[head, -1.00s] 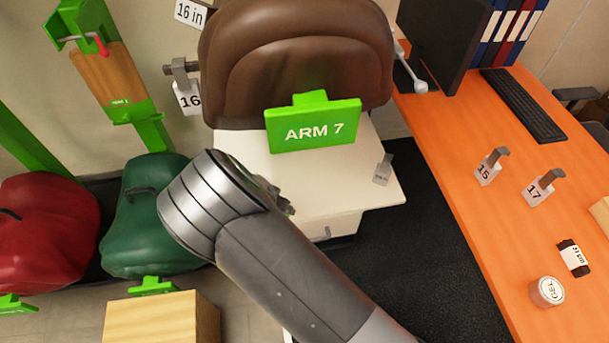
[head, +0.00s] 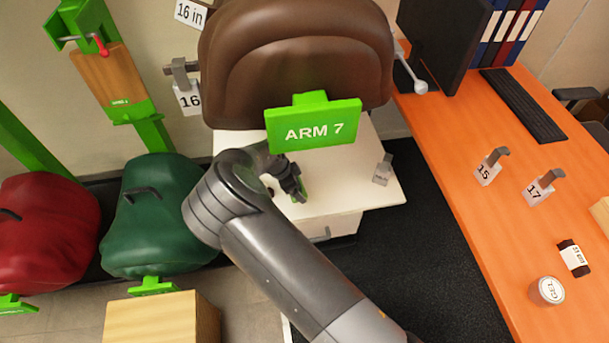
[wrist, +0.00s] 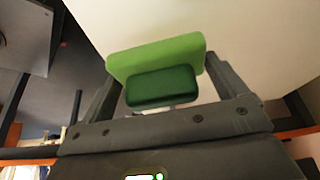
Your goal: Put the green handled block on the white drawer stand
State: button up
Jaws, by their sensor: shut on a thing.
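My gripper (head: 290,186) is over the top of the white drawer stand (head: 345,200), at its left part. It is shut on the green handled block (head: 303,188), of which only a small green strip shows beside the fingers in the head view. In the wrist view the light green block (wrist: 155,54) with its dark green handle (wrist: 162,88) sits between the two fingers (wrist: 165,78). A pale surface lies behind the block there. I cannot tell whether the block touches the stand top or hangs just above it.
A green "ARM 7" sign (head: 313,125) and a brown padded seat (head: 295,50) stand at the stand's back. A small grey tagged piece (head: 383,170) is at its right edge. The orange desk (head: 450,130) is to the right, the dark green saddle form (head: 155,220) to the left.

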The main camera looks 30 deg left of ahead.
aim_at(303, 185)
jog(key=w+d+m, duration=0.1)
jog(key=w+d+f, duration=0.1)
jog(key=shift+w+d+m, duration=0.1)
jog(key=shift+w+m, duration=0.25)
jog(key=shift+m, duration=0.05)
jog(key=shift+d+f+h, duration=0.1)
jog(key=shift+f+h, duration=0.2)
jog(key=shift+f, duration=1.2)
jog(key=shift+f, duration=0.1)
jog(key=o, duration=0.7)
jog(key=shift+o, duration=0.2)
jog(key=v, duration=1.2)
jog(key=shift+w+r, duration=0.2)
jog(key=shift+w, duration=0.05)
